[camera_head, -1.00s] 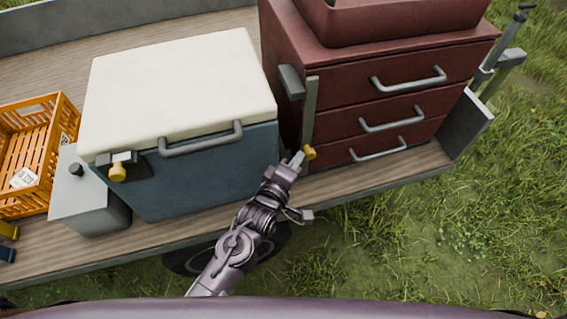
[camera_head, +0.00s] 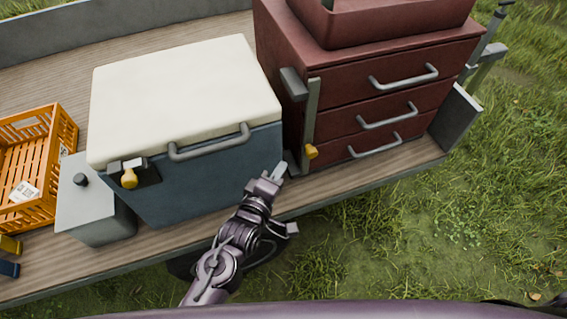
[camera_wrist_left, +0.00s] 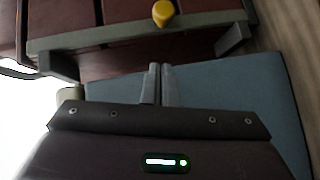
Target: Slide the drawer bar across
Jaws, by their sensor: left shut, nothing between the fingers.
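The drawer bar (camera_head: 312,110) is an upright grey-green strip at the left end of the dark red cabinet's (camera_head: 390,85) drawer fronts. A yellow knob (camera_head: 312,151) sticks out near its lower end. In the left wrist view the bar (camera_wrist_left: 110,42) runs across the top, with the knob (camera_wrist_left: 163,13) beyond it. My left gripper (camera_head: 281,169) is shut and empty, to the left of the knob and a little below it, apart from it. In the left wrist view its fingertips (camera_wrist_left: 159,68) lie together just short of the bar. My right gripper is not in view.
A blue cooler (camera_head: 215,170) with a cream lid stands just left of the cabinet, close to my left gripper. A grey canister (camera_head: 95,215) and an orange crate (camera_head: 50,190) stand further left. All stand on a wooden trailer bed (camera_head: 400,165) with grass beyond its edge.

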